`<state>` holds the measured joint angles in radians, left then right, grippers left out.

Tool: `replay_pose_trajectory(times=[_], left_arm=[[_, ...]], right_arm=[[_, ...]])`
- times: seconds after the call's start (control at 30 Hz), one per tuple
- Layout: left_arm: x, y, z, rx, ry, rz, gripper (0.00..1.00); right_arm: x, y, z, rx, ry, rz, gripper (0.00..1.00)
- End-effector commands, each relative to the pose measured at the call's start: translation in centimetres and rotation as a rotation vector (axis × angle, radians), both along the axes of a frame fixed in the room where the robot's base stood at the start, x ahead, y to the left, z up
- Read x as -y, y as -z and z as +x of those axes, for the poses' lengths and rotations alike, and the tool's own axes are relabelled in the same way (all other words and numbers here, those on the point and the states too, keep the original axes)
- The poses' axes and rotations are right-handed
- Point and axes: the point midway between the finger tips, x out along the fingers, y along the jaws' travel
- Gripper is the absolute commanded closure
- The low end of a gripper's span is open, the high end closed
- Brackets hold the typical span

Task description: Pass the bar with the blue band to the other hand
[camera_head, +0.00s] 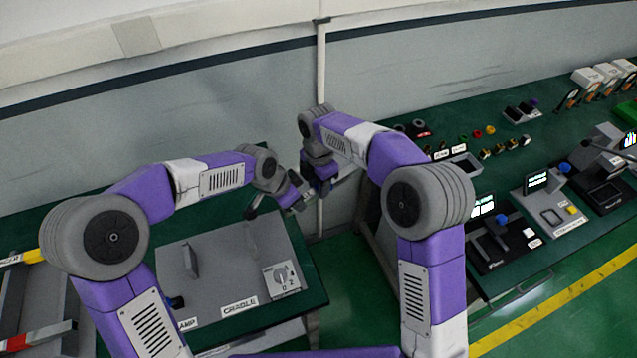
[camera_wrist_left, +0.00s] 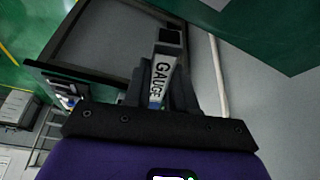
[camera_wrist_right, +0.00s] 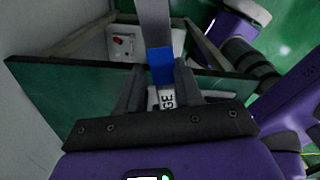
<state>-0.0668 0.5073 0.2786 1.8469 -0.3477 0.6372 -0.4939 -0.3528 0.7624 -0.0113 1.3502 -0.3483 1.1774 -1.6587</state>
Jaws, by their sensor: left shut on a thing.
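The bar is pale grey with a black GAUGE label and a blue band. It shows in the left wrist view (camera_wrist_left: 163,75) and, with its blue band, in the right wrist view (camera_wrist_right: 160,66). My left gripper (camera_head: 298,199) is shut on the bar, with the label between and beyond its fingers. My right gripper (camera_head: 321,186) is close beside it, its fingers on either side of the bar near the blue band. Whether the right fingers press on the bar is unclear. In the head view the grippers mostly hide the bar.
A second green bench (camera_head: 480,190) with switches and instruments is at the right. Bars with yellow and red ends (camera_head: 35,338) lie at the far left. A wall stands behind.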

Motion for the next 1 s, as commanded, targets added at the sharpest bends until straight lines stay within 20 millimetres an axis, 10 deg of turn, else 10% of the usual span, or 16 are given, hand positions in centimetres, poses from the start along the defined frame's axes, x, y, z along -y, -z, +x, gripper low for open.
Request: replay_pose_trajectory(times=[0.27,0.3,0.47,1.0], left_arm=[[0.4,-0.1,-0.3,-0.002,0.014,-0.001,1.00],[0.4,-0.1,-0.3,-0.002,0.015,-0.001,0.68],[0.4,0.0,-0.3,-0.002,0.013,0.000,0.44],[-0.9,-3.2,-0.8,0.003,0.005,-0.001,0.44]], right_arm=[[-0.1,-0.1,0.2,0.009,-0.001,0.004,1.00],[-0.1,-0.1,0.2,0.011,-0.001,0.005,1.00],[-0.2,-0.1,0.2,0.010,-0.001,0.005,1.00],[-0.1,-0.1,0.1,0.006,-0.001,0.003,1.00]])
